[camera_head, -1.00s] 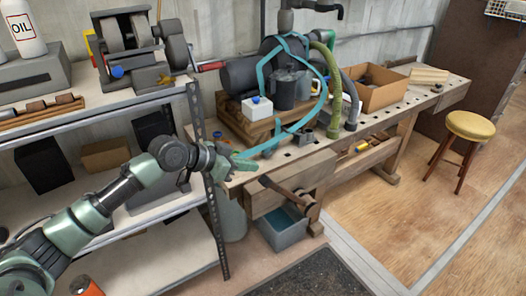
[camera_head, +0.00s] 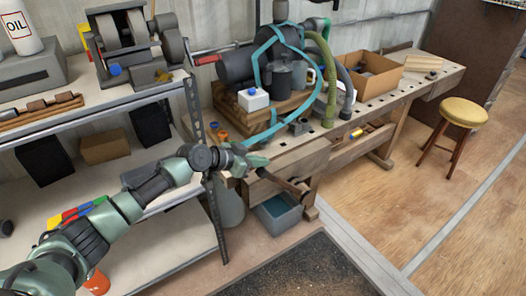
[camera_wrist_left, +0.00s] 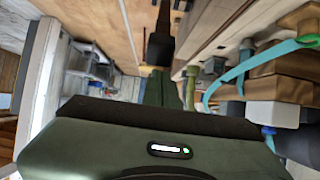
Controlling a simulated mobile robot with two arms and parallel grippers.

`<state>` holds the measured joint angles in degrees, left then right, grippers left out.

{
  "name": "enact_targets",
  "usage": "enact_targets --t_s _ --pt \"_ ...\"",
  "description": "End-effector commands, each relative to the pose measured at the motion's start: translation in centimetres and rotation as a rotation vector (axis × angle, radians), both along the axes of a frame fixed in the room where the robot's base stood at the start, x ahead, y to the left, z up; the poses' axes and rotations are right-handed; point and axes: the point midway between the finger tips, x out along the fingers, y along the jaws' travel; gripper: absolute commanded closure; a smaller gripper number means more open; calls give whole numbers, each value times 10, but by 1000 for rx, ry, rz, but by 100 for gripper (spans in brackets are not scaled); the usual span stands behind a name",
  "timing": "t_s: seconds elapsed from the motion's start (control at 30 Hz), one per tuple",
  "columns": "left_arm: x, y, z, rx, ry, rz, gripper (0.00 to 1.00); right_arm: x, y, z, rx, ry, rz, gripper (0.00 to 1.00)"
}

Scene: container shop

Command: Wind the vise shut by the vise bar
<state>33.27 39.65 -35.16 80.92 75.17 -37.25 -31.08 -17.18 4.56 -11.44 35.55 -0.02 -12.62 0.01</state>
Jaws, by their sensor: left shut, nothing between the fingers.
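The wooden workbench (camera_head: 400,100) has its vise at the near left end. The vise bar (camera_head: 283,183) is a dark brown rod slanting down to the right across the vise's front. The wooden vise jaw (camera_head: 248,190) is partly covered by my arm. My left gripper (camera_head: 262,161) is shut and empty, with its green fingertips just above the bar's upper left end. I cannot tell whether they touch it. My right gripper is not in view.
A shelf rack (camera_head: 110,105) stands left, its upright close behind my left wrist. A machine with a turquoise strap (camera_head: 262,80) and a cardboard box (camera_head: 372,85) occupy the bench. A stool (camera_head: 462,112) stands right on open floor.

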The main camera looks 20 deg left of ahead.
Motion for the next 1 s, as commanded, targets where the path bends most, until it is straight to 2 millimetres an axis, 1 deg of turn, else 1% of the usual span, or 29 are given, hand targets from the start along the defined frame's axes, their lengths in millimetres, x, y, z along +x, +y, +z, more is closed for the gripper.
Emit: enact_targets --t_s 0.43,0.57,0.63,0.73,0.8,1.0 --pt "-3 3 -4 -1 -1 0 100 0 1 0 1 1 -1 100" --pt "-12 9 -17 -1 2 1 100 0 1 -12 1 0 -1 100" --pt "-19 15 -28 0 3 1 100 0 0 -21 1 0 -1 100" --pt "-29 23 -36 2 1 1 100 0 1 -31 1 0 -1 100" --pt "-31 24 -35 1 -1 -1 100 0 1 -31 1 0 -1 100" --pt "-31 24 -32 0 -1 -1 100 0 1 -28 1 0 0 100"
